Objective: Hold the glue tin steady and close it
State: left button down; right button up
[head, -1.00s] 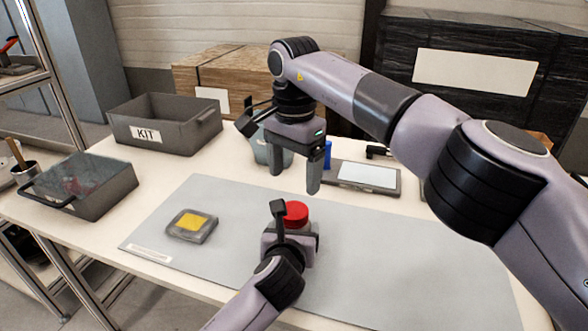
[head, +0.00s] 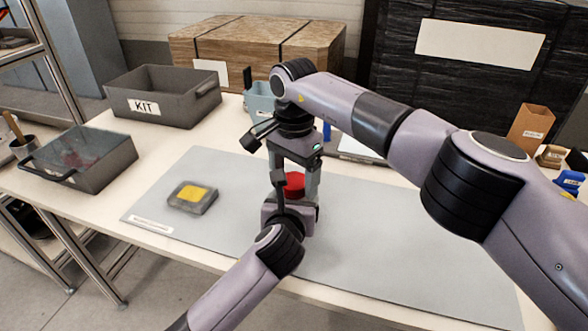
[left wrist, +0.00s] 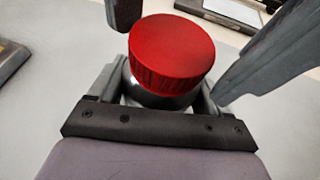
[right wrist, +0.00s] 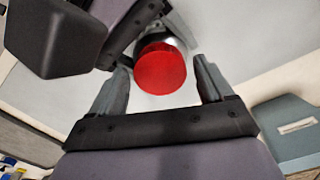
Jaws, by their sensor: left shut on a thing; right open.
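The glue tin (left wrist: 142,93) has a silver body and a red lid (left wrist: 172,50) with a ribbed edge. The lid sits on top of the tin and looks slightly tilted in the left wrist view. The red lid also shows in the head view (head: 294,185). My left gripper (head: 291,208) is shut on the tin's body, low on the mat. My right gripper (right wrist: 161,70) points down from above, open, with its fingers on either side of the lid. The right wrist view shows gaps between fingers and lid. Most of the tin is hidden by the left gripper.
A grey mat (head: 400,245) covers the table's middle. A grey case with a yellow label (head: 193,195) lies to the left. A KIT bin (head: 165,97) and a lidded grey bin (head: 83,165) stand farther left. A light-blue container (head: 262,103) is behind my right gripper.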

jog(key=c, duration=1.1)
jog(key=m, duration=0.5)
jog(key=shift+m, duration=0.3)
jog(key=m, duration=0.4)
jog(key=shift+m, duration=0.4)
jog(key=m, duration=0.4)
jog(key=shift+m, duration=0.3)
jog(key=m, duration=1)
jog(key=shift+m, duration=0.4)
jog(key=o, duration=1.2)
